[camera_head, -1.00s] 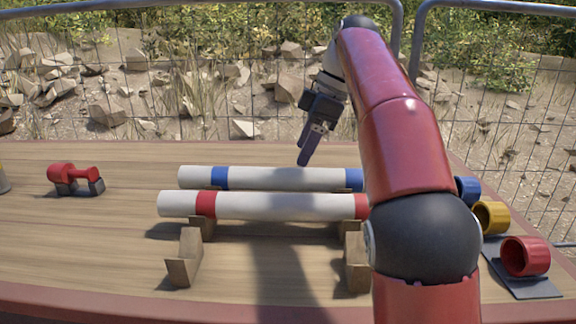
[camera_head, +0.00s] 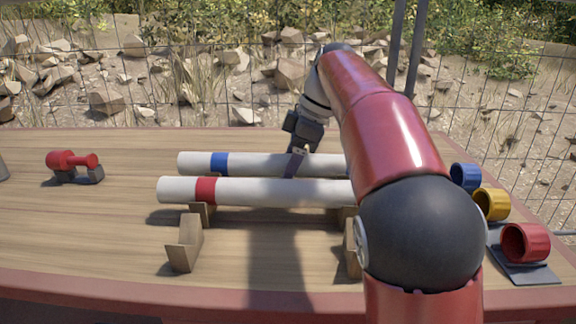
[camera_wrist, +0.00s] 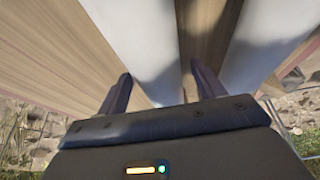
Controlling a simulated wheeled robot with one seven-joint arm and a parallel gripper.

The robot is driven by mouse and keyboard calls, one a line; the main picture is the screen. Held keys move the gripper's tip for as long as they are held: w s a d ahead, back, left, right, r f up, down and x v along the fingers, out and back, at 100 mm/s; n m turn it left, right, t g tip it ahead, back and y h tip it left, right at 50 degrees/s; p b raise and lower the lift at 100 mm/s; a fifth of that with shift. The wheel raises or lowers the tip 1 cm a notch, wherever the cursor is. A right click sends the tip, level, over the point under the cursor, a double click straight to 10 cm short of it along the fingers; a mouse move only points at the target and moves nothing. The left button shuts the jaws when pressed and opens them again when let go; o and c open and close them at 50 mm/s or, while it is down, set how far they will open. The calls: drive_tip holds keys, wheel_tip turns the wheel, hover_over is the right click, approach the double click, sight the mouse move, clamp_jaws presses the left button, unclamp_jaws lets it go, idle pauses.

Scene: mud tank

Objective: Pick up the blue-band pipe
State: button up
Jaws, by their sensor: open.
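The blue-band pipe (camera_head: 255,164) is white with a blue band near its left end. It lies level behind the red-band pipe (camera_head: 270,192); my arm hides both right ends. My gripper (camera_head: 294,166) is open over the middle of the blue-band pipe, with a finger showing in front of it. In the wrist view my gripper (camera_wrist: 162,86) has its fingers on either side of one white pipe (camera_wrist: 142,40), which looks to be the blue-band pipe. The other pipe (camera_wrist: 262,45) lies outside the right finger. No bands show there, and contact cannot be told.
Wooden cradles (camera_head: 186,243) stand at the front of the table (camera_head: 90,230). A red-handled object (camera_head: 75,165) lies at the left. Blue (camera_head: 465,177), yellow (camera_head: 491,204) and red (camera_head: 525,242) rings stand at the right. A wire fence runs behind the table.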

sight(290, 155)
drive_tip(key=c, duration=1.3)
drive_tip(key=shift+r, duration=0.15)
wheel_tip(290, 155, up, 8)
drive_tip(key=shift+w+r, duration=0.1)
drive_tip(key=shift+r, duration=0.8)
